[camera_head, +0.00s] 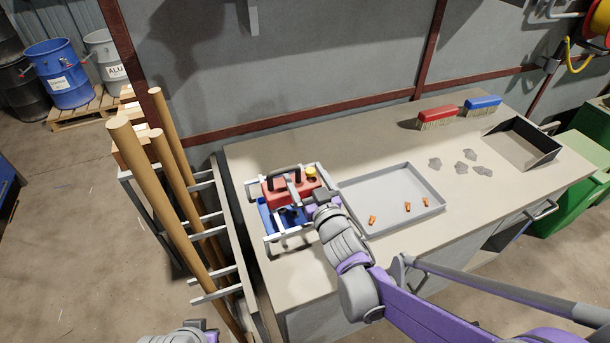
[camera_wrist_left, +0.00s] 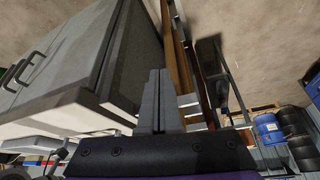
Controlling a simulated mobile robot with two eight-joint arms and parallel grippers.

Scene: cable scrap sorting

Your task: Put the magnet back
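The magnet (camera_head: 277,193), a red block with black handles and a yellow knob, is in the head view at the left part of the bench. It sits within a silver-framed rack with a blue part (camera_head: 266,218) below. My right gripper (camera_head: 297,192) reaches in from the right, its fingers against the magnet's front side. Its wrist hides part of the rack, and whether the fingers are closed on a handle is unclear. My left gripper (camera_wrist_left: 158,100) shows in the left wrist view with its fingers together and empty, away from the magnet.
A grey tray (camera_head: 431,180) with 3 copper-coloured pieces lies right of the rack. Grey scraps (camera_head: 470,155), a black-edged bin (camera_head: 525,146), a red brush (camera_head: 437,115) and a blue brush (camera_head: 483,105) are farther right. Wooden poles (camera_head: 150,180) stand left of the bench.

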